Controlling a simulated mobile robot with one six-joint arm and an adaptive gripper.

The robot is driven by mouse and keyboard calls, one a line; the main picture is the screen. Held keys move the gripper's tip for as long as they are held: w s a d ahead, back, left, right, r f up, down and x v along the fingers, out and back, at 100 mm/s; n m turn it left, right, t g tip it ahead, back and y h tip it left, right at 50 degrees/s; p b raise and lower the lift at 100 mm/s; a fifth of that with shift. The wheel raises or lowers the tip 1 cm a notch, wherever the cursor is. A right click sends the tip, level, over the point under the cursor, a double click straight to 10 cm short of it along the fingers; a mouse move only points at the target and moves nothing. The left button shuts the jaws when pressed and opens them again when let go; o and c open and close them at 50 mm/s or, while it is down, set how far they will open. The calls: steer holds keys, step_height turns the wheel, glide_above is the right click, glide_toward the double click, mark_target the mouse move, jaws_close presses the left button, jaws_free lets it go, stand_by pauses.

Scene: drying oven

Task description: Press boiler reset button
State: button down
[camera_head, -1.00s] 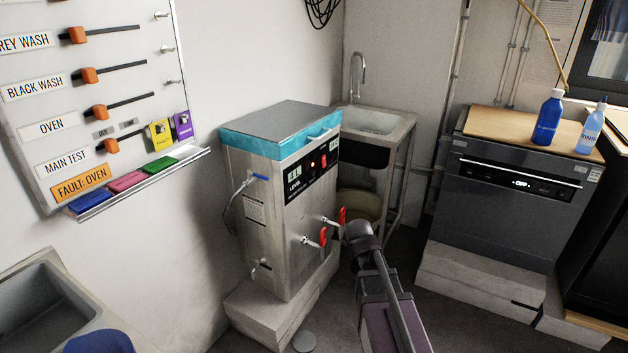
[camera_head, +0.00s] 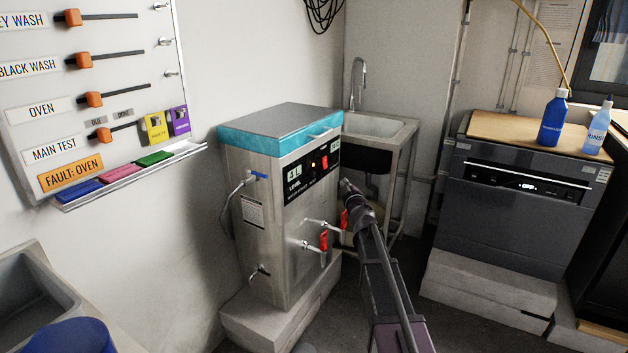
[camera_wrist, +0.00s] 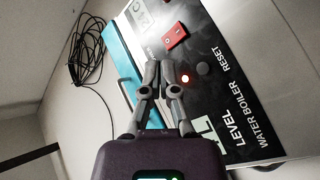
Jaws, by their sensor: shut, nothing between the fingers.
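The boiler (camera_head: 262,235) is a steel box with a blue-edged lid, standing upright left of my gripper. Its black control panel (camera_head: 309,172) holds a red switch (camera_head: 324,162) and a glowing orange light (camera_head: 313,165). In the wrist view, a dark round reset button (camera_wrist: 205,69) sits beside the lit lamp (camera_wrist: 186,78), close to the word RESET. The red switch (camera_wrist: 175,36) lies above them in that view. My gripper (camera_head: 346,187) is shut and empty, in front of the boiler's right side. Its fingertips (camera_wrist: 160,66) appear left of the lamp; contact with the panel cannot be told.
Red-handled taps (camera_head: 324,238) stick out from the boiler's front below my gripper. A sink (camera_head: 375,125) stands behind it. A dark dishwasher (camera_head: 510,215) with bottles on top stands at right. A wall board (camera_head: 110,120) with sliders hangs at left.

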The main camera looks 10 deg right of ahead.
mark_target(316, 173)
steer(key=shift+w+a+n+y, duration=0.15)
steer(key=shift+a+n+y, duration=0.05)
steer(key=shift+n+y, duration=0.1)
steer(key=shift+w, duration=0.1)
steer(key=shift+w+a, duration=0.9)
steer(key=shift+a, duration=0.25)
steer(key=shift+w+a, duration=0.9)
steer(key=shift+a, duration=0.2)
steer(key=shift+w+a, duration=0.9)
steer(key=shift+a, duration=0.25)
steer(key=shift+w+a, duration=0.5)
steer(key=shift+a, duration=0.25)
stand_by(0.9)
steer(key=shift+s+d, duration=0.6)
steer(key=shift+d, duration=0.1)
stand_by(0.3)
steer(key=shift+s+d, duration=0.8)
steer(key=shift+d, duration=0.2)
steer(key=shift+s+d, duration=0.75)
steer(key=shift+d, duration=0.2)
